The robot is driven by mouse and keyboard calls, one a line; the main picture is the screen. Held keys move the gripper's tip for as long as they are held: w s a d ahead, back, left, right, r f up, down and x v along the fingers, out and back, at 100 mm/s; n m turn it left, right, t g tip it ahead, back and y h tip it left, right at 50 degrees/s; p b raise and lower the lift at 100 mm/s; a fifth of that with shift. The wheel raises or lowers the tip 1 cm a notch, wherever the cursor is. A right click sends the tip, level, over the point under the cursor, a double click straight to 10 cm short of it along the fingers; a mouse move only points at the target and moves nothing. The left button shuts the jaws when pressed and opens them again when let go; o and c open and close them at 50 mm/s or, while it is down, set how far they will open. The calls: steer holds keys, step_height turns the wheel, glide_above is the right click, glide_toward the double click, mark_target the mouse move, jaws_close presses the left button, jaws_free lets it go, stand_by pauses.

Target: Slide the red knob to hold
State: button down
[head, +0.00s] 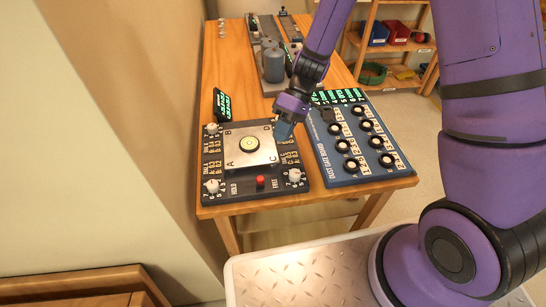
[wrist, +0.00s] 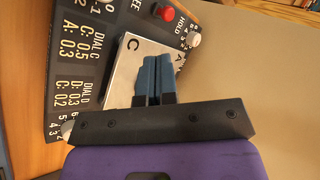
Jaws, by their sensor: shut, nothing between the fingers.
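The red knob (head: 260,181) sits at the front edge of a dark panel (head: 211,187), between the HOLD label on its left and another label on its right. The knob also shows at the top of the wrist view (wrist: 163,12), with HOLD printed to its right. My gripper (head: 284,131) is above the right side of the panel, behind and apart from the knob. In the wrist view its blue fingers (wrist: 157,75) are together and empty, in front of the silver plate's C corner. Any slot under the knob is too small to make out.
The silver plate (head: 240,159) with a round level (head: 250,144) fills the panel's middle. White dials (head: 212,186) stand at the panel's corners. A blue board (head: 338,172) with black knobs lies to the right. A small screen (head: 222,103) stands behind the panel.

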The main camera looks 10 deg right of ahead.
mark_target(260, 182)
steer(key=x, duration=0.9)
steer(key=shift+s+a+f, duration=0.15)
steer(key=shift+f, duration=0.1)
steer(key=shift+a, duration=0.1)
steer(key=a, duration=0.3)
steer(key=shift+a, duration=0.35)
steer(key=shift+r, duration=0.1)
